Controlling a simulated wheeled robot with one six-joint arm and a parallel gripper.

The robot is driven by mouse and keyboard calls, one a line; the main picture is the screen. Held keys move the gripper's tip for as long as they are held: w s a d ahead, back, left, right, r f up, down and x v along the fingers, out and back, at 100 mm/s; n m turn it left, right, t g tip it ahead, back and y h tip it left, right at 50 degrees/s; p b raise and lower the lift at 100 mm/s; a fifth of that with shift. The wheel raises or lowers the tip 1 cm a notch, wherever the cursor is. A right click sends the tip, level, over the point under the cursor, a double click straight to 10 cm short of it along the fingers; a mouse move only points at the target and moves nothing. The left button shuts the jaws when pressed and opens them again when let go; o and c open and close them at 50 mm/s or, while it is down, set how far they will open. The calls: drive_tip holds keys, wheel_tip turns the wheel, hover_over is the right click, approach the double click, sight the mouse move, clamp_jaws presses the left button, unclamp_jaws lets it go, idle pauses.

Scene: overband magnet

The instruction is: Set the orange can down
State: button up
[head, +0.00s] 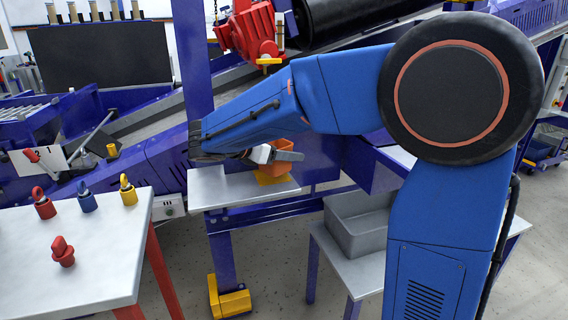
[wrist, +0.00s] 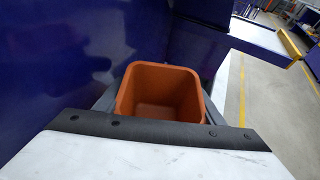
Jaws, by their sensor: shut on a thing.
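The orange can (head: 283,145) is an open-topped, square-sided container. In the wrist view the can (wrist: 160,92) looks empty inside and upright, with a grey finger on each side. My gripper (head: 277,155) is shut on it, over a small white shelf (head: 220,190) in front of the blue frame.
A white table (head: 95,255) at left holds red, blue and yellow ringed pieces. A grey bin (head: 358,235) stands on a lower table at right. A red lifting block (head: 252,30) hangs above. Blue panels (wrist: 60,70) stand close to the can.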

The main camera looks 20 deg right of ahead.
sight(283, 162)
wheel_tip(283, 162, down, 3)
drive_tip(key=shift+w+f, duration=0.2)
drive_tip(key=shift+f, duration=0.2)
drive_tip(key=o, duration=1.1)
drive_tip(key=shift+f, duration=0.15)
drive_tip(key=shift+s+a+r, duration=0.1)
drive_tip(key=shift+a+r, duration=0.1)
drive_tip(key=shift+r, duration=0.05)
drive_tip(key=v, duration=1.1)
drive_tip(key=shift+s+a+r, duration=0.1)
drive_tip(key=shift+s+a, duration=0.05)
drive_tip(key=shift+a, duration=0.05)
